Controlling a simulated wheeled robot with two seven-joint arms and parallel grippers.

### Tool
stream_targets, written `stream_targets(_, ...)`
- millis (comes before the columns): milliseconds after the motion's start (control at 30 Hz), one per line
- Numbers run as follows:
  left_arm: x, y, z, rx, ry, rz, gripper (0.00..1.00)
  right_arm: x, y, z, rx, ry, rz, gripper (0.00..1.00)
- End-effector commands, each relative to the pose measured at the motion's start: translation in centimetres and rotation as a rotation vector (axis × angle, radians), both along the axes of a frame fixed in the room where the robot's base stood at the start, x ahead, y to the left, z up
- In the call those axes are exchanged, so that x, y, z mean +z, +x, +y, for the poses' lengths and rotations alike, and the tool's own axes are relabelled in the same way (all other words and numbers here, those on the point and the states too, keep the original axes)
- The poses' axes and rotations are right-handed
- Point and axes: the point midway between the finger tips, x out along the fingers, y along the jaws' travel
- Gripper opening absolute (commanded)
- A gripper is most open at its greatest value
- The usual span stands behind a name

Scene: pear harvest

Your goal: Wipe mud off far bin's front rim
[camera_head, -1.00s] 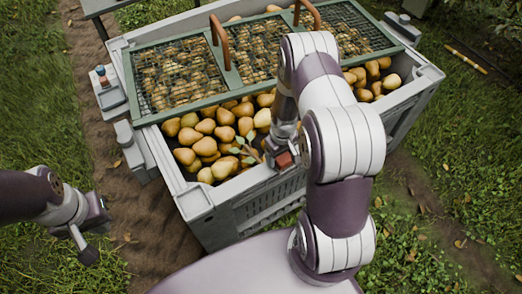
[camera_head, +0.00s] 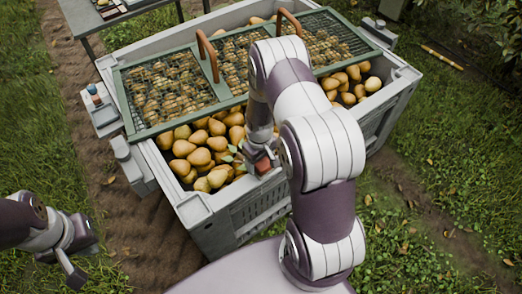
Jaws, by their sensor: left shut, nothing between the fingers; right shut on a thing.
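The grey bin (camera_head: 252,206) holds many yellow-brown pears and stands in front of me. Its front rim (camera_head: 215,200) runs along the near side. My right gripper (camera_head: 261,160) is shut on a reddish-brown block (camera_head: 262,169) at this rim, near the middle of the near side. The arm hides the rim to the right of it. Whether the block touches the rim is hard to tell. I cannot make out mud on the visible rim. My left gripper (camera_head: 72,268) is shut and empty, low at the left, away from the bin.
A green mesh-topped frame (camera_head: 129,99) with brown handles lies across the back of the bin. A leafy sprig (camera_head: 231,158) lies on the pears beside my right gripper. A side tray (camera_head: 104,117) holds a small bottle. A table (camera_head: 128,12) stands behind at the left.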

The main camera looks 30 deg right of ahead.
Motion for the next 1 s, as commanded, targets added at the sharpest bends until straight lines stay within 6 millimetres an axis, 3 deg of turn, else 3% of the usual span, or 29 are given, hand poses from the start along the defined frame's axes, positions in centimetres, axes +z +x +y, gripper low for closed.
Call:
stream_targets(367,3.0,0.0,0.0,0.0,0.0,0.0,0.0,3.5,0.6,0.4,0.0,-0.001,-0.001,0.4)
stream_targets(1000,3.7,0.0,0.0,0.0,0.0,0.001,0.0,3.8,0.8,0.9,-0.003,0.0,0.0,0.4)
